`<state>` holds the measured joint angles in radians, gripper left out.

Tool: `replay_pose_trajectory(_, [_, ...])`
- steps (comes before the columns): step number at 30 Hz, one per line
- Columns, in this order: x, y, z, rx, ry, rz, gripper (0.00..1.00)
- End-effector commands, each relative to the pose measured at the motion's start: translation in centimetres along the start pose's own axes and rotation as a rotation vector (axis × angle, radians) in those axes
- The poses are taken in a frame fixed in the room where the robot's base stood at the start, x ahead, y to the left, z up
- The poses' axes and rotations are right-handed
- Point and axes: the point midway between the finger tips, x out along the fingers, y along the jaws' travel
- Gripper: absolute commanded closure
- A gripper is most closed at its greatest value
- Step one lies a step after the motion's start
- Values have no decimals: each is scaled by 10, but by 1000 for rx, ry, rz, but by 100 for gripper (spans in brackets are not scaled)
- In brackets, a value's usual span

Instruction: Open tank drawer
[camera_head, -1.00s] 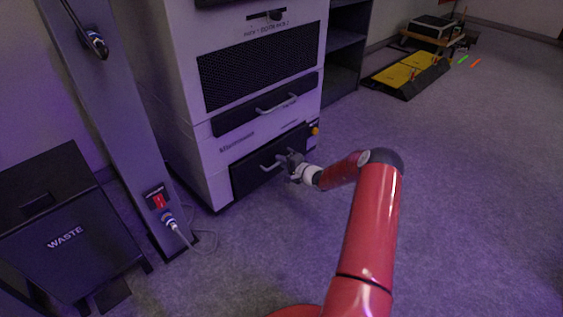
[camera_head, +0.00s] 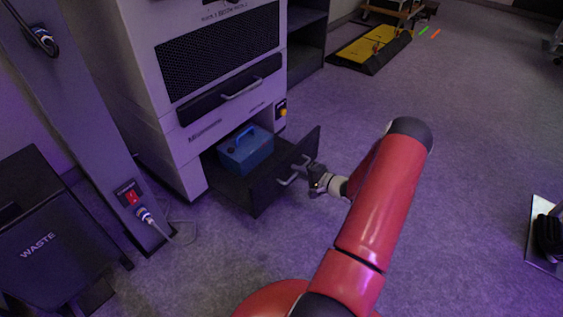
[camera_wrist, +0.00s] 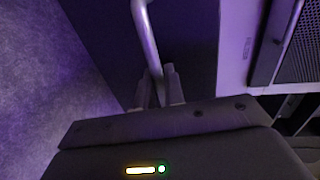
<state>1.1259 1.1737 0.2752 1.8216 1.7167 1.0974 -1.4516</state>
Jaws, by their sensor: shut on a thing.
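The dark tank drawer (camera_head: 262,198) at the bottom of the white cabinet is pulled well out. A blue tank (camera_head: 246,150) with a handle on top sits inside it, towards the back. My gripper (camera_head: 308,172) is at the drawer's front, shut on its silver bar handle (camera_head: 292,174). In the wrist view the handle (camera_wrist: 146,38) runs down between the fingers of my gripper (camera_wrist: 160,88), against the dark drawer front (camera_wrist: 95,35). The fingertips are partly hard to make out there.
The white cabinet (camera_head: 190,140) has a second, shut drawer (camera_head: 228,92) above. A WASTE bin (camera_head: 40,235) and a post (camera_head: 75,110) with a red switch and cable stand at left. A yellow-black ramp (camera_head: 368,48) lies far back. Carpet at right is mostly free.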

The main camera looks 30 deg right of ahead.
Motion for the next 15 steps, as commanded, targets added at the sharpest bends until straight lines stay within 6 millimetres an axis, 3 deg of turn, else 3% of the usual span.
replay_pose_trajectory(6, [-49, 12, 0, 1, 3, 3, 100])
replay_pose_trajectory(15, [-84, 18, 0, 1, 0, 1, 100])
